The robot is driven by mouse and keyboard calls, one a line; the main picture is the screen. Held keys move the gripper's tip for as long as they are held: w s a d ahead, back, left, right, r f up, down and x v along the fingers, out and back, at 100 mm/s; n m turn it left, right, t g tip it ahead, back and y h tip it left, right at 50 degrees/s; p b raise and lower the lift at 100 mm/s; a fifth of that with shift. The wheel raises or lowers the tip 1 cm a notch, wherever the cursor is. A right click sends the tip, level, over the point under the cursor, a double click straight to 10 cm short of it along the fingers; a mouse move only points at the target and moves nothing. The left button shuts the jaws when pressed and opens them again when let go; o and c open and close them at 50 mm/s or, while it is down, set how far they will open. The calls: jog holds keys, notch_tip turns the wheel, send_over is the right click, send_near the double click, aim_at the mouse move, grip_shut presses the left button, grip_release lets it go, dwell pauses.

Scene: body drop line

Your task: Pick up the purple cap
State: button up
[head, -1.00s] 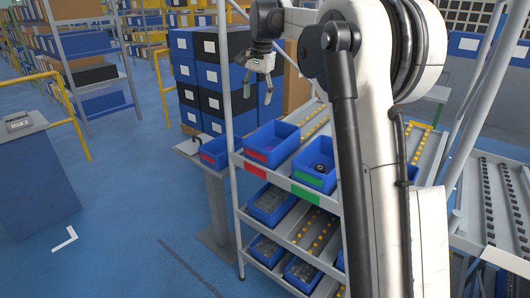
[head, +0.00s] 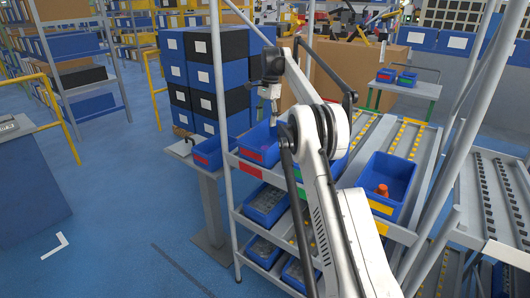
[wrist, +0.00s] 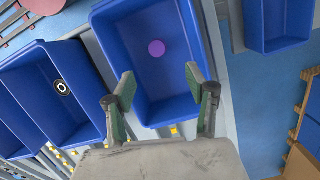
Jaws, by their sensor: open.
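The purple cap (wrist: 156,48) is a small round disc lying on the floor of a blue bin in the wrist view. My gripper (wrist: 160,86) is open and empty above that bin, its two fingers spread, with the cap beyond the fingertips and between their lines. In the head view my gripper (head: 273,112) hangs over the blue bin with the red label (head: 249,169) on the rack's top shelf.
A neighbouring blue bin holds a black ring (wrist: 62,88). Another blue bin (wrist: 280,42) stands on the other side, apart from the rack. A bin with a yellow label (head: 381,208) holds an orange-red object (head: 382,190). A rack post (head: 220,80) rises close to my gripper.

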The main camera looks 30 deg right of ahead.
send_over(265, 147)
notch_tip(265, 147, down, 8)
jog(key=shift+w+r, duration=0.15)
jog(key=shift+s+f+p, duration=0.15)
jog(key=shift+f+p, duration=0.1)
jog(key=shift+f, duration=1.1)
jog(key=shift+s+f+p, duration=0.15)
jog(key=shift+f+p, duration=0.1)
jog(key=shift+f, duration=1.05)
jog(key=shift+c, duration=0.4)
jog(key=c, duration=0.7)
